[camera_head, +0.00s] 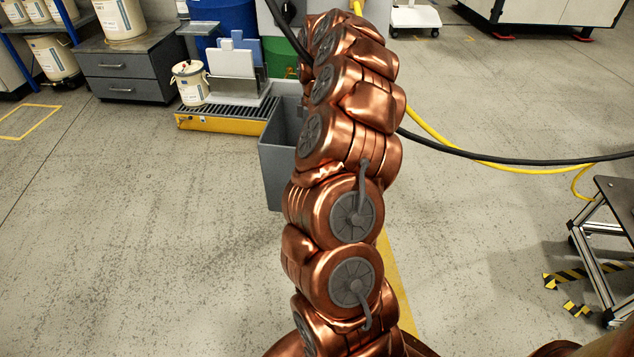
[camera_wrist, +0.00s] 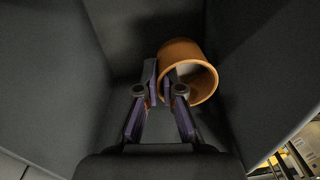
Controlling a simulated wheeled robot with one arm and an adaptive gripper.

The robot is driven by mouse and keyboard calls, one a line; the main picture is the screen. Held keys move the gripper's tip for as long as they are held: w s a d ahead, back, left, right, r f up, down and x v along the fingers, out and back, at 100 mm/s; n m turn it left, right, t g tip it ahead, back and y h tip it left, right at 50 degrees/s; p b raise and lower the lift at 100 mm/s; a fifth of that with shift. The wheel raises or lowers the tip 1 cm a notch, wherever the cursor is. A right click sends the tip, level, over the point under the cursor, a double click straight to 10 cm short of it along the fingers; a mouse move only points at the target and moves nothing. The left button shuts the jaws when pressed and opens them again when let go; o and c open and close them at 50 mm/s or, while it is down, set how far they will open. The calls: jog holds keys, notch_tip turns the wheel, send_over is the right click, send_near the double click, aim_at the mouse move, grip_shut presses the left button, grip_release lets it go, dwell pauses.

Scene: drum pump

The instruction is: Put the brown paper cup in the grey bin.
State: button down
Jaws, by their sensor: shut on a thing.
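The brown paper cup (camera_wrist: 206,82) is in the wrist view, an orange-brown round cup with its open mouth facing the camera. My gripper (camera_wrist: 162,80) is shut on the left side of the cup's wall, one finger outside and one inside its mouth. The dark grey walls of the grey bin (camera_wrist: 255,50) surround the gripper and cup, so both are inside the bin. Whether the cup touches the bin's floor I cannot tell. In the head view the grey bin (camera_head: 276,165) stands on the floor, partly hidden behind my arm; the cup and gripper are hidden there.
Behind the bin is a yellow spill pallet (camera_head: 215,122) with a white bucket (camera_head: 190,84) on it. Black and yellow hoses (camera_head: 480,157) run along the floor at right. A metal-framed stand (camera_head: 600,240) is at the right edge. The left floor is clear.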

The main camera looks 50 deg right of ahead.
notch_tip(320, 180, down, 14)
jog(key=shift+f+b, duration=0.15)
jog(key=shift+b, duration=0.95)
jog(key=shift+w+d+r, duration=0.2)
jog(key=shift+d, duration=0.15)
jog(key=shift+w+d+f+b, duration=0.1)
jog(key=shift+w+d+b, duration=0.15)
jog(key=shift+w+d, duration=0.35)
jog(key=shift+w+d+b, duration=0.2)
jog(key=shift+w+d, duration=0.15)
jog(key=shift+d, duration=0.4)
jog(key=shift+f, duration=0.45)
jog(key=shift+f, duration=0.1)
jog(key=c, duration=1.3)
grip_release()
jog(key=r+p, duration=0.1)
jog(key=r, duration=0.5)
jog(key=r+p, duration=0.1)
jog(key=r, duration=0.5)
jog(key=shift+w+d+r, duration=0.1)
jog(key=shift+d, duration=0.1)
